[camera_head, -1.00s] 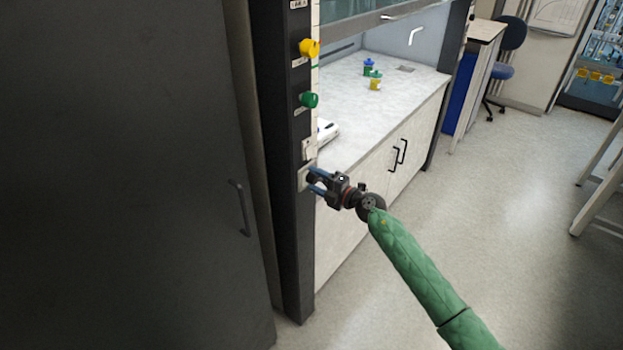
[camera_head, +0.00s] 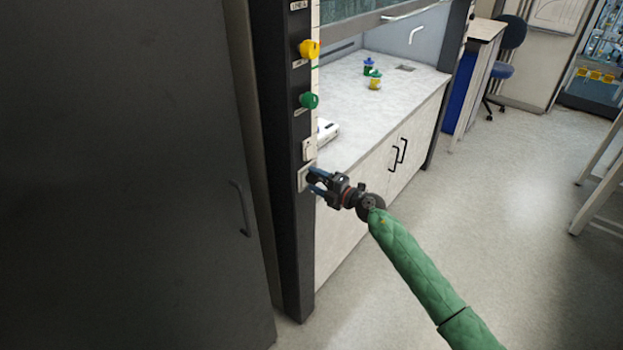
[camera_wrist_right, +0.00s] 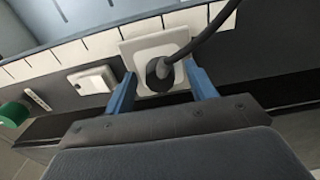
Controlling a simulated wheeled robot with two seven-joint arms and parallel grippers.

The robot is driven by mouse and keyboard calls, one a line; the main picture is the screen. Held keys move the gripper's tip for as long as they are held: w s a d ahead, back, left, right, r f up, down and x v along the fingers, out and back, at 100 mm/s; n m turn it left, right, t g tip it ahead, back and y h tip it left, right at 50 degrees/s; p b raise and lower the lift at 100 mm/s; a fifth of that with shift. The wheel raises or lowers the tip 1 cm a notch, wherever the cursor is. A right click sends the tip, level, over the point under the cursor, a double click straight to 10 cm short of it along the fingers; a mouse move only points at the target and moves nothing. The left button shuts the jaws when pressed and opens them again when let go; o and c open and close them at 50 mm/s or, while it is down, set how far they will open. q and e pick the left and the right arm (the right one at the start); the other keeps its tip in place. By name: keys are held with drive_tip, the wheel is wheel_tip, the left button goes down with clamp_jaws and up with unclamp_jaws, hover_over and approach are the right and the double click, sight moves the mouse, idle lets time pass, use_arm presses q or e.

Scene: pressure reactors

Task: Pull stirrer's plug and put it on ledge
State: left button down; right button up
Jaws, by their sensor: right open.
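The stirrer's plug (camera_wrist_right: 160,74) is dark and sits in a white wall socket (camera_wrist_right: 154,45), with a dark cord curving up and right from it in the right wrist view. In the head view the socket (camera_head: 303,178) is low on the dark post of the fume hood. My right gripper (camera_wrist_right: 160,88) is open, with one blue finger on each side of the plug. The gripper also shows in the head view (camera_head: 316,181), at the socket, where it hides the plug. The white stirrer (camera_head: 328,131) is partly seen on the hood's worktop behind the post. My left gripper is not in view.
A white switch (camera_head: 309,149) sits above the socket, below green (camera_head: 309,100) and yellow (camera_head: 309,48) knobs. The pale worktop (camera_head: 400,90) holds small coloured bottles (camera_head: 373,80). A dark cabinet door (camera_head: 120,180) fills the left.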

idle(0.5)
clamp_jaws()
drive_tip(key=shift+d+p, duration=0.15)
drive_tip(key=shift+p, duration=0.15)
drive_tip(key=shift+s+d, duration=0.5)
drive_tip(key=shift+d, duration=0.05)
drive_tip(key=shift+d+p, duration=0.1)
drive_tip(key=shift+p, duration=0.2)
drive_tip(key=shift+p+v, duration=0.55)
drive_tip(key=shift+v, duration=1.5)
